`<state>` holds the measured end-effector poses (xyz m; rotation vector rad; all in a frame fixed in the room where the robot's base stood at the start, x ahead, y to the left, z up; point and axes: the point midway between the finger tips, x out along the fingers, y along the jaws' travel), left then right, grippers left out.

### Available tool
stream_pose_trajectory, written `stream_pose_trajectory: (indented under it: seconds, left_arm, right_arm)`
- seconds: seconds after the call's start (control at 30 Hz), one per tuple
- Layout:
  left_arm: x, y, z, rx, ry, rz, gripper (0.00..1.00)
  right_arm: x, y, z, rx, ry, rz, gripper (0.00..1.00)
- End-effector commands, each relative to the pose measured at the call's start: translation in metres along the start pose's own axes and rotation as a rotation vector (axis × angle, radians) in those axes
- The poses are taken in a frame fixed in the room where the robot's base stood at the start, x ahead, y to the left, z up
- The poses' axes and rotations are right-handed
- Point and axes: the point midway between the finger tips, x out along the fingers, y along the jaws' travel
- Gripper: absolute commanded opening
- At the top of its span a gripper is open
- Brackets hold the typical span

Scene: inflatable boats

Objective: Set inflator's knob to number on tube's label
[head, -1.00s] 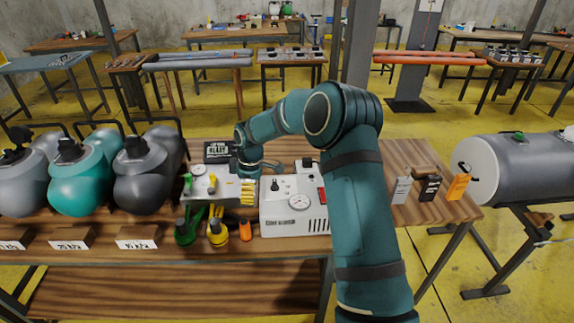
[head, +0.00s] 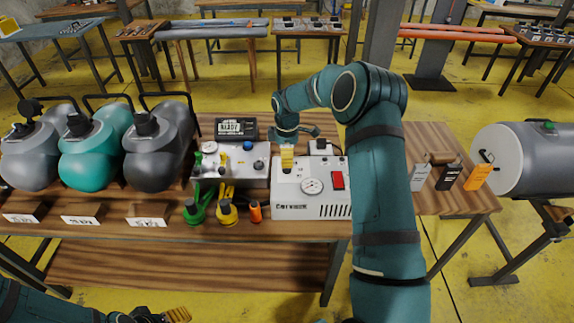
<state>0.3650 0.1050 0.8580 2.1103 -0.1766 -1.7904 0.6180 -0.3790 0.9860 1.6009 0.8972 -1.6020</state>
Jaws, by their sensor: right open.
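The inflator (head: 300,211) is a white box on the wooden bench with a round gauge and a red switch. Its knob is hidden behind the yellow fingertips of my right gripper (head: 287,158), which points down at the box's upper left; contact cannot be told. The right gripper is open. A large grey tube (head: 530,155) lies on a stand at the right; I cannot make out a readable label on it. My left gripper (head: 177,315) is at the bottom edge, partly cut off, with yellow fingertips; its opening is unclear.
A grey valve panel (head: 232,178) and a black display (head: 236,129) stand left of the inflator. Three rounded bodies, one teal (head: 93,155), sit at the left behind small placards (head: 148,215). White, black and orange tags (head: 478,177) stand on the bench's right side.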

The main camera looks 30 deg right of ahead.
Motion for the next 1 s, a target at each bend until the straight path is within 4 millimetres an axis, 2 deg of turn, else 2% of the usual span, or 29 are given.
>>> stream_pose_trajectory:
  seconds: [0.1, 0.3, 0.67, 0.7, 0.87, 0.9, 1.0]
  left_arm:
    - [0.001, 0.000, 0.000, 0.000, 0.000, 0.000, 0.66]
    - [0.001, 0.000, 0.000, 0.000, 0.000, 0.000, 0.66]
    - [0.001, 0.000, 0.000, 0.000, 0.000, 0.000, 0.66]
    - [0.001, 0.000, 0.000, 0.000, 0.000, 0.000, 0.66]
    - [0.001, 0.000, 0.000, 0.000, 0.000, 0.000, 0.66]
    - [0.001, 0.000, 0.000, 0.000, 0.000, 0.000, 0.66]
    - [0.001, 0.000, 0.000, 0.000, 0.000, 0.000, 0.66]
  right_arm:
    - [0.021, -0.001, 0.001, 0.001, -0.001, -0.003, 0.67]
    - [0.039, 0.000, 0.000, 0.001, 0.000, 0.000, 0.67]
    - [0.043, 0.000, 0.000, 0.001, 0.000, 0.001, 0.67]
    - [0.043, 0.000, 0.000, 0.001, 0.000, 0.001, 0.62]
    - [0.043, 0.000, 0.000, 0.001, 0.000, 0.001, 0.06]
    - [0.043, 0.000, 0.000, 0.001, 0.000, 0.001, 0.00]
    - [0.043, 0.000, 0.000, 0.000, 0.000, 0.000, 0.00]
